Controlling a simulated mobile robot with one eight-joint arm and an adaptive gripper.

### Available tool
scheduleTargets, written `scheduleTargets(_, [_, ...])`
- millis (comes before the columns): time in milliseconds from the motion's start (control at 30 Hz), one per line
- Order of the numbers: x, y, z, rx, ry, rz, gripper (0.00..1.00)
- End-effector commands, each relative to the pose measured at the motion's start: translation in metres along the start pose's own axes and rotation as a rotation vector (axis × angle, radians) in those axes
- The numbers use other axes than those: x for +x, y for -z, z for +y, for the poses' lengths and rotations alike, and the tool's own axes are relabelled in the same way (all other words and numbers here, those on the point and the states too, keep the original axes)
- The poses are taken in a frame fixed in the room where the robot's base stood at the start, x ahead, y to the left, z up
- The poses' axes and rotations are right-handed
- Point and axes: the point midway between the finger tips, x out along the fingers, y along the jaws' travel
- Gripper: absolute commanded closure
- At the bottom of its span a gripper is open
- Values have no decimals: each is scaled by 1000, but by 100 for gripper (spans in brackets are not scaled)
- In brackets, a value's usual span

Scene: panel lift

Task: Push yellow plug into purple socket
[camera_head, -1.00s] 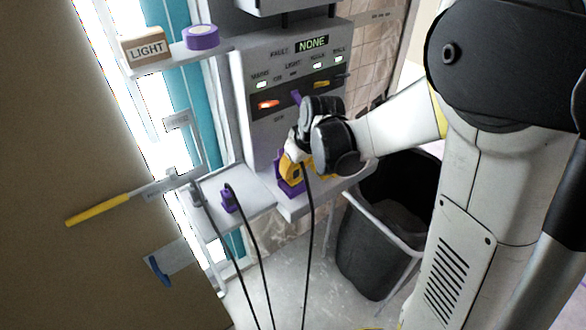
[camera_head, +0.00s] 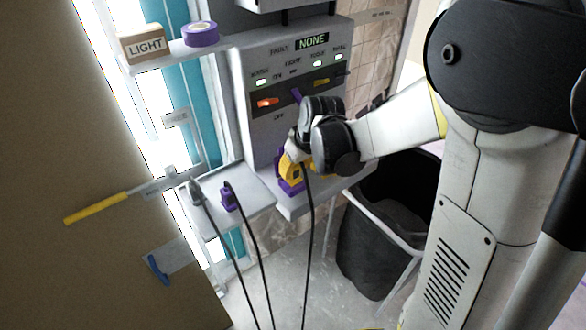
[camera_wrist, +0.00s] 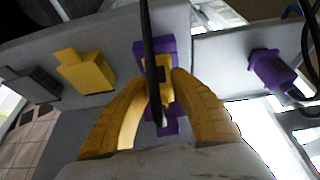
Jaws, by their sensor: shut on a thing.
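My gripper (camera_wrist: 160,80) is shut on the yellow plug (camera_wrist: 167,67), with one yellow finger on each side of it. The plug's black cable runs across it in the wrist view. The purple socket (camera_wrist: 141,50) shows around the plug, above and below it. In the head view, the yellow plug (camera_head: 290,170) sits at the purple socket (camera_head: 286,186) on the grey shelf below the panel, and my gripper (camera_head: 300,158) covers part of it. The plug overlaps the socket, but how deep it sits is hidden.
A yellow socket (camera_wrist: 86,72) and a dark one (camera_wrist: 36,85) stand to the left in the wrist view. A purple plug (camera_head: 229,197) with a cable stands on the side shelf (camera_head: 259,191). A black bin (camera_head: 375,245) stands below. The panel (camera_head: 300,65) reads NONE.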

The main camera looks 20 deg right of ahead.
Motion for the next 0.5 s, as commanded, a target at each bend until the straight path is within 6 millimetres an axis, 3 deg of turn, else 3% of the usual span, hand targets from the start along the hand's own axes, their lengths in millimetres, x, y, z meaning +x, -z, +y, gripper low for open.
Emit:
scheduleTargets(133, [4, -2, 0, 0, 0, -1, 100])
scheduleTargets(167, [3, -2, 0, 0, 0, -1, 67])
scheduleTargets(200, [3, -2, 0, 0, 0, -1, 55])
scheduleTargets(233, [3, -2, 0, 0, 0, -1, 51])
scheduleTargets(500, [2, -1, 0, 0, 0, -1, 51])
